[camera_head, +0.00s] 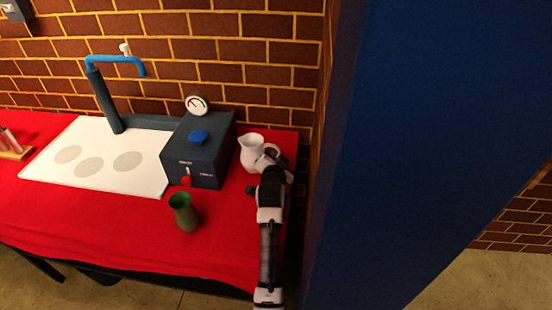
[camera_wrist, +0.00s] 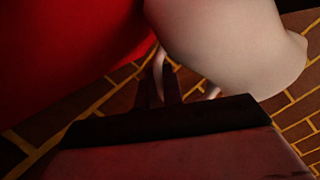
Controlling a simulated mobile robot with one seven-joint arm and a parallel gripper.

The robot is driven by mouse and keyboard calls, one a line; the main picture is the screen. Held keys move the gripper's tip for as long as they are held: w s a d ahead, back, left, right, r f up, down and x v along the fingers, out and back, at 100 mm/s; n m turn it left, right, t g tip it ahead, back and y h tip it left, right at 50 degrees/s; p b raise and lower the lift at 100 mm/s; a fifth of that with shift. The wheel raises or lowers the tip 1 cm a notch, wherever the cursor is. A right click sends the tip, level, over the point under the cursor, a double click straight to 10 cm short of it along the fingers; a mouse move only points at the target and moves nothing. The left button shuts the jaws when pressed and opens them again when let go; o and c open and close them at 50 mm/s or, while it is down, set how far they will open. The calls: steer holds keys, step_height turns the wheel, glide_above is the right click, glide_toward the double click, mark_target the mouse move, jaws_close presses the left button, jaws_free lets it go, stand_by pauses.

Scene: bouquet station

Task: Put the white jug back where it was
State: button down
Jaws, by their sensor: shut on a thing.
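The white jug (camera_head: 250,154) is at the back right of the red table, just right of the dark machine, and looks upright. My gripper (camera_head: 269,160) is at the jug's right side, at its handle, shut on it. In the wrist view the jug's pale body (camera_wrist: 235,45) fills the upper right, and my dark fingers (camera_wrist: 168,88) are at the thin white handle. I cannot tell whether the jug's base touches the cloth; the arm and hand hide part of the jug's right side.
The dark machine (camera_head: 203,155) with a blue knob and a gauge stands close left of the jug. A green vase (camera_head: 184,212) stands in front of the machine. A white panel (camera_head: 95,158) with grey discs lies left. A brick wall (camera_head: 240,60) is behind; a large blue surface (camera_head: 420,130) fills the right.

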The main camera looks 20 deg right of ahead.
steer(key=shift+f, duration=0.25)
steer(key=shift+f, duration=0.15)
steer(key=c, duration=1.5)
jaws_free()
steer(key=shift+f, duration=0.1)
steer(key=shift+r, duration=0.25)
steer(key=shift+s+a, duration=0.15)
steer(key=shift+s, duration=0.25)
steer(key=b+v, duration=0.2)
steer(key=v, duration=0.9)
steer(key=shift+s, duration=0.1)
steer(key=shift+a, duration=0.1)
